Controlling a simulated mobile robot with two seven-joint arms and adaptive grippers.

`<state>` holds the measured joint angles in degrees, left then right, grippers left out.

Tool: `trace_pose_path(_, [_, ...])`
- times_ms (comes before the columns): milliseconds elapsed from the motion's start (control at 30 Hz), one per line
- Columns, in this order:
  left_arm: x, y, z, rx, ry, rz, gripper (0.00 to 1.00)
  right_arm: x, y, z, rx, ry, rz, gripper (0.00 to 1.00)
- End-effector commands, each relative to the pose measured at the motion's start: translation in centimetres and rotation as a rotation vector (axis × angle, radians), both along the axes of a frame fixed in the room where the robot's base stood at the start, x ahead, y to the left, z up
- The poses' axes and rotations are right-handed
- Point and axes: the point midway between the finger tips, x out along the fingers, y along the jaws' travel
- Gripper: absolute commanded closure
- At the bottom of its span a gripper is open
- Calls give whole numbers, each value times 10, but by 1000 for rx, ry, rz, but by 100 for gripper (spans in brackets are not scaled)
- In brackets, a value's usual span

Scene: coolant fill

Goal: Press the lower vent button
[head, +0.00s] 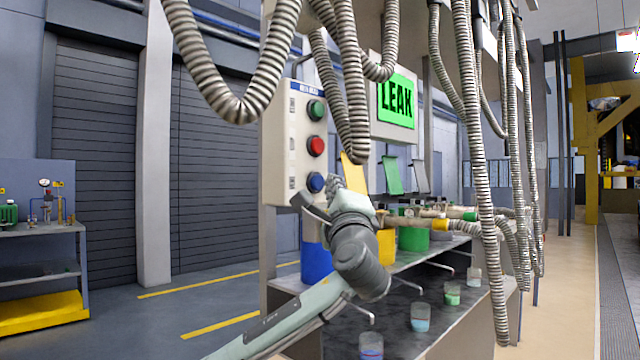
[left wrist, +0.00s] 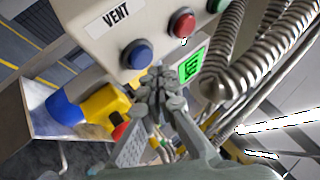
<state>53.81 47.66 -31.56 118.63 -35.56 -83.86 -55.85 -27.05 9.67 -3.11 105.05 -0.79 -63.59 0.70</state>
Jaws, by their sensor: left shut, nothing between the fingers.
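A white control box (head: 282,150) carries a green button (head: 315,110), a red button (head: 316,145) and, lowest, a blue button (head: 315,183). In the left wrist view the blue button (left wrist: 138,55) sits beside a label reading VENT. My left gripper (head: 334,183) is shut and empty, with its fingertips close to the blue button, on its right side in the head view. In the left wrist view the fingertips (left wrist: 158,80) appear just below and right of the button; I cannot tell if they touch it. My right gripper is not in view.
A green screen (head: 396,102) reads LEAK. Ribbed hoses (head: 350,90) hang close to the box and above my left gripper. Blue, yellow and green containers stand on the bench below, with several small cups (head: 420,318) on the lower shelf.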

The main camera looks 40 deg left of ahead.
Motion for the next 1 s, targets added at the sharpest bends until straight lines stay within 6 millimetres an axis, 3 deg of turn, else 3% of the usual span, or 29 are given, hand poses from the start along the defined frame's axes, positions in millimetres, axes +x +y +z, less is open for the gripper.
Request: trace_pose_path(1000, [1, 11, 0, 0, 0, 0, 100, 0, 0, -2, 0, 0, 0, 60])
